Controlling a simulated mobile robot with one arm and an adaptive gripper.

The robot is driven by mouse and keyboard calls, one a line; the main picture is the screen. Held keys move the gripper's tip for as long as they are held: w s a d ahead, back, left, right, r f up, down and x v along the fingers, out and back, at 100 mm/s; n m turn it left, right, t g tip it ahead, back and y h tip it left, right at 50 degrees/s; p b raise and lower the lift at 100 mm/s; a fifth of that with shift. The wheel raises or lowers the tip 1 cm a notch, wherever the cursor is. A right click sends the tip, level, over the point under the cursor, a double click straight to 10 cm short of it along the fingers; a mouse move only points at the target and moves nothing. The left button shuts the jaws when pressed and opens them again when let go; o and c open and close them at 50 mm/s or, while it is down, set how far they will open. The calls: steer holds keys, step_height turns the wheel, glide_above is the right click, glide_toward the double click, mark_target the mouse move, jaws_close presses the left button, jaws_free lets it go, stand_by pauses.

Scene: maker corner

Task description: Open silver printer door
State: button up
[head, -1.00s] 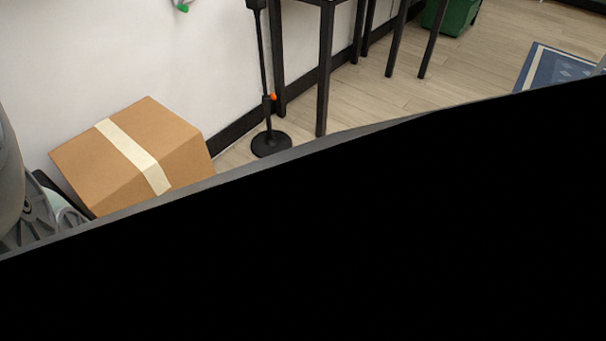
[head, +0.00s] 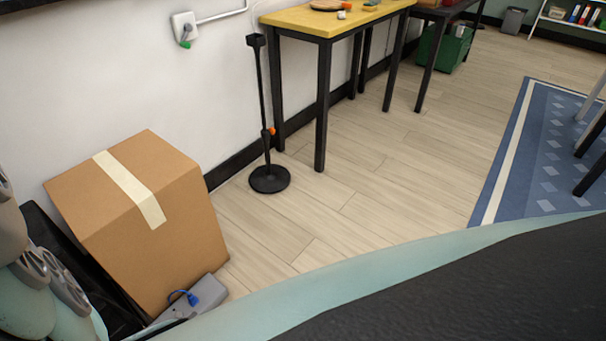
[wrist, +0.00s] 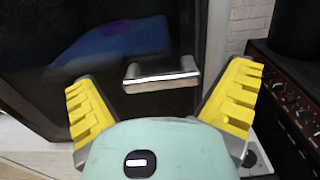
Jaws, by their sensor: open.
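The printer door (wrist: 200,25) shows in the wrist view as a dark, glossy panel with a bluish patch at the upper left. Whether the fingers reach as far as the handle, I cannot tell. The door looks shut. The head view shows neither the printer nor my gripper clearly.
In the wrist view, a dark unit with knobs (wrist: 290,100) stands close on the right. In the head view are a taped cardboard box (head: 150,215), a black stand (head: 269,179), a yellow-topped table (head: 330,20) and a blue rug (head: 545,150). The wooden floor between is clear.

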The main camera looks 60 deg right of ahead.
steer(key=shift+a, duration=0.15)
steer(key=shift+c, duration=0.2)
steer(key=c, duration=1.2)
